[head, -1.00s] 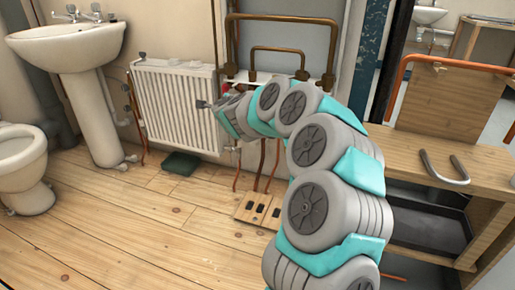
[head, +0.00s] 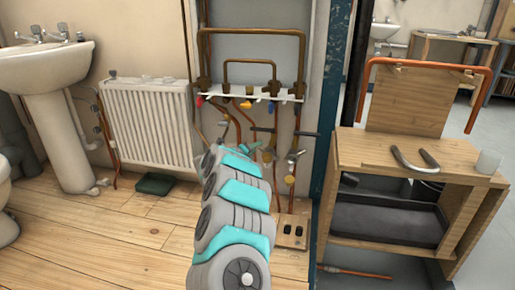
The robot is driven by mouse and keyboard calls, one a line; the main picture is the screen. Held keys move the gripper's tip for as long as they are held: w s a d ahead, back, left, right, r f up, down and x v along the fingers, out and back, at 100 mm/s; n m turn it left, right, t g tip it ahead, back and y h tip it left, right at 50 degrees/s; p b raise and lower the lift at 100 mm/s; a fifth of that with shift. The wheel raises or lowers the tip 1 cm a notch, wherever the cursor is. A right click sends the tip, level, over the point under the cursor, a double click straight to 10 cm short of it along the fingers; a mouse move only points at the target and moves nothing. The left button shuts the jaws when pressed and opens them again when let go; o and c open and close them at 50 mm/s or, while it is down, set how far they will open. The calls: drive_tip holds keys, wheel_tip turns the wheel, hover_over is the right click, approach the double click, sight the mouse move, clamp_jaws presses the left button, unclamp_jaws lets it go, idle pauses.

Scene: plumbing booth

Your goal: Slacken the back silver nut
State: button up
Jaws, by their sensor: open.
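Copper pipework (head: 252,62) is fixed to the pale panel in the head view, with a white rail (head: 262,93) and several valves under it. A small silver fitting (head: 294,156) shows low on the right-hand pipes. I cannot make out which nut is the back silver one. My arm reaches up from the bottom of the picture toward these pipes. My gripper (head: 258,149) is at its far end, small and partly hidden by the arm, in front of the lower pipes and left of the silver fitting. It is open. I cannot tell whether it touches anything.
A white radiator (head: 150,125) and a sink (head: 45,70) stand at the left. The wooden floor at left is mostly clear.

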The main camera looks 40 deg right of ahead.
drive_tip(key=shift+x, duration=1.55)
drive_tip(key=shift+r, duration=0.1)
clamp_jaws()
